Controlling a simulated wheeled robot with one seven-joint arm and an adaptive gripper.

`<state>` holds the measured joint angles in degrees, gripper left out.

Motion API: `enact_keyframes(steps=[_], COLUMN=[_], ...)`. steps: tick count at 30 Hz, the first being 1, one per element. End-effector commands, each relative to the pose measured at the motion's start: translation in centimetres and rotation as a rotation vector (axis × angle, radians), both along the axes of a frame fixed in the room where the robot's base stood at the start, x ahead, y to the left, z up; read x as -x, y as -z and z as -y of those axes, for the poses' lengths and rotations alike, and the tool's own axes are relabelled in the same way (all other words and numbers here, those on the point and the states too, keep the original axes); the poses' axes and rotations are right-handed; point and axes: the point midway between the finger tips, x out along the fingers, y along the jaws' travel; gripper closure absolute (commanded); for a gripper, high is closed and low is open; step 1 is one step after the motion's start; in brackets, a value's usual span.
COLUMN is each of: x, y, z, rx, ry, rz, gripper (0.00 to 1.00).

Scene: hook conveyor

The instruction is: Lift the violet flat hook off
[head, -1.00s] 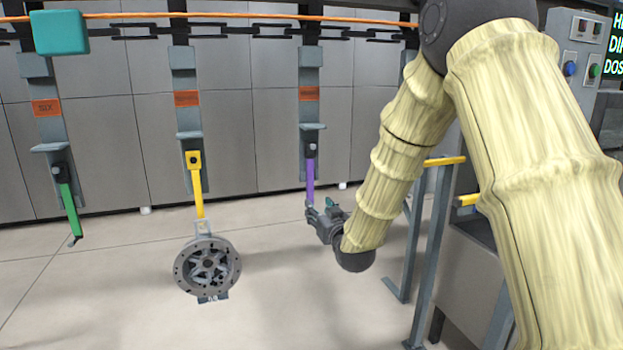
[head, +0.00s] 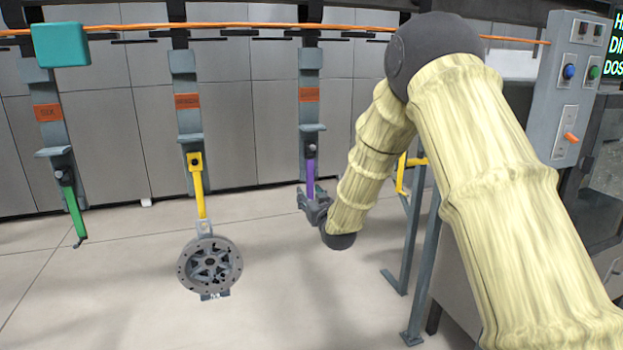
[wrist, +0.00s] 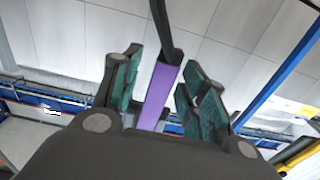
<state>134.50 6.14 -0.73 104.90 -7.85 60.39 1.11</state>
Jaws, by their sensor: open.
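The violet flat hook (head: 310,177) hangs upright from a grey hanger (head: 309,115) with an orange label on the overhead conveyor. My gripper (head: 312,205) is at the lower end of the violet hook in the head view. In the wrist view the violet hook (wrist: 158,92) runs between the two teal-padded fingers of my gripper (wrist: 160,95). The fingers are open, with a gap visible on the hook's left side. The hook's bottom end is hidden by my gripper's body.
A yellow hook (head: 199,190) hangs to the left, bearing a round grey wheel-like part (head: 210,266). A green hook (head: 73,208) hangs further left. Grey posts with yellow bars (head: 412,162) and a control panel (head: 570,90) stand at the right. The floor below is clear.

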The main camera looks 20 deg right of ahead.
Motion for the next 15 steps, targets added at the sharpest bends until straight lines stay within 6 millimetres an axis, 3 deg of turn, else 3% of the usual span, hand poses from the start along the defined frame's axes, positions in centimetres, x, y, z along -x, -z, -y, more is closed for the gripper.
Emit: enact_keyframes(steps=[4, 11, 15], x=[0.02, 0.05, 0.04], y=[0.03, 0.02, -0.05], z=[-0.02, 0.03, 0.04], rx=[0.000, 0.000, 0.000], ry=[0.000, 0.000, 0.000], rz=[0.000, 0.000, 0.001], gripper=[0.57, 0.99, 1.00])
